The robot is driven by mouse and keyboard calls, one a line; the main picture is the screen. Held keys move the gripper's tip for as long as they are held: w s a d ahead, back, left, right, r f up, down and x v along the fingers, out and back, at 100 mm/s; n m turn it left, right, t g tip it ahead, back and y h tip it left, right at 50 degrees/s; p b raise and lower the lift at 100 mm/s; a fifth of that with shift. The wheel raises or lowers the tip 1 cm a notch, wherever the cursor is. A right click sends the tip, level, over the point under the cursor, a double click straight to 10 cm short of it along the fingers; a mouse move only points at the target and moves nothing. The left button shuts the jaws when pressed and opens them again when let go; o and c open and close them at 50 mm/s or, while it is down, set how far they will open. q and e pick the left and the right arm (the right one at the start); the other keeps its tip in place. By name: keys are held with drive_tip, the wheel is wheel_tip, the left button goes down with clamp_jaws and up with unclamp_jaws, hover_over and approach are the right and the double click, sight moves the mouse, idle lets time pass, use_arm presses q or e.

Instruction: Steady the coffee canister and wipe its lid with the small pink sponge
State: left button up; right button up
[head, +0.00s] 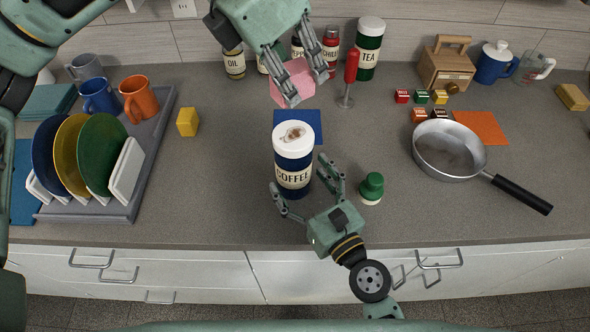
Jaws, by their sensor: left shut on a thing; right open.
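The coffee canister (292,165) stands upright on the counter, dark blue with a white lid (294,139). A brown smudge shows on top of the lid. My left gripper (298,90) is shut on the small pink sponge (292,80) and holds it beyond the canister, higher in the picture and apart from the lid. My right gripper (308,191) is open at the canister's near side, with one finger to the left of its base and one to the right. I cannot tell whether the fingers touch it.
A blue cloth (305,122) lies behind the canister, and a green stopper-like object (371,188) stands to its right. A red-handled tool (350,76) stands near my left gripper. A dish rack (140,190) fills the left, a pan (449,150) the right.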

drive_tip(key=shift+x, duration=1.2)
drive_tip(key=shift+c, duration=0.2)
drive_tip(key=c, duration=1.2)
drive_tip(key=shift+c, duration=0.2)
